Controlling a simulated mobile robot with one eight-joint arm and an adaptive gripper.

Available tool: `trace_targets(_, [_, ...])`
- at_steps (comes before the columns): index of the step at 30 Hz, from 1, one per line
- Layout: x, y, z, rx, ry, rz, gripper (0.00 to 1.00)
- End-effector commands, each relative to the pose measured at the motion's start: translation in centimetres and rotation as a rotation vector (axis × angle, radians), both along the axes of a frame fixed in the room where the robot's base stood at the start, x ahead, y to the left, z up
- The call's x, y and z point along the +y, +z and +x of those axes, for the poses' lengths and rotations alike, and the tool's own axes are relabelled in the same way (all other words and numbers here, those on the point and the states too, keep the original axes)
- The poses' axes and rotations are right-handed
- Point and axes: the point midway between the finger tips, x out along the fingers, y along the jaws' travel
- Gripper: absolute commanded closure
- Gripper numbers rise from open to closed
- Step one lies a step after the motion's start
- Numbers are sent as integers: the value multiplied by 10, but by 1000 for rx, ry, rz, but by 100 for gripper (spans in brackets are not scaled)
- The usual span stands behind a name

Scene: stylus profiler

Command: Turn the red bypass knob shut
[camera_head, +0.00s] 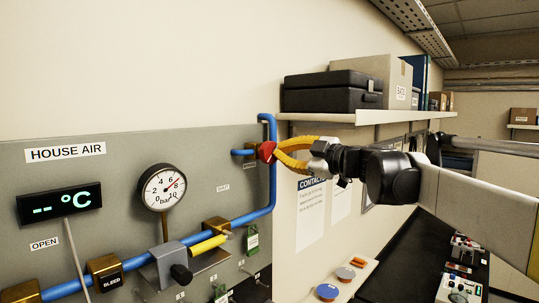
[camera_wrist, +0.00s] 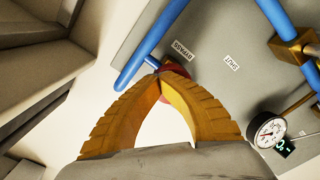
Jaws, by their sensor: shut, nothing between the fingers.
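The red bypass knob (camera_head: 265,151) sits on a short branch beside the blue pipe, at the right edge of the grey panel. My gripper (camera_head: 277,151), with ribbed yellow fingers, comes from the right with its tips at the knob. In the wrist view the fingertips (camera_wrist: 161,71) are together, and the red knob (camera_wrist: 178,70) shows just behind them, partly hidden. The fingers are shut with nothing between them. I cannot tell whether the tips touch the knob. A small BYPASS label (camera_wrist: 183,50) is close to the knob. The knob's turn position is unclear.
The blue pipe (camera_head: 272,185) runs down beside the knob. The grey panel (camera_head: 130,150) carries a round gauge (camera_head: 162,187), a display (camera_head: 59,204) and a yellow-handled valve (camera_head: 208,245). A shelf (camera_head: 350,116) with black cases (camera_head: 331,99) hangs above my gripper.

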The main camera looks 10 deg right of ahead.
Motion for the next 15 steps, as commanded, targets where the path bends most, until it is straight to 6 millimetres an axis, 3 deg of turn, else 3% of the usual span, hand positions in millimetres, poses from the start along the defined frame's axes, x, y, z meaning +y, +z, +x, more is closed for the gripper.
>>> trace_targets(8, [0, 0, 0, -9, 0, -12, 100])
trace_targets(15, [2, 6, -2, -190, 1, -261, 100])
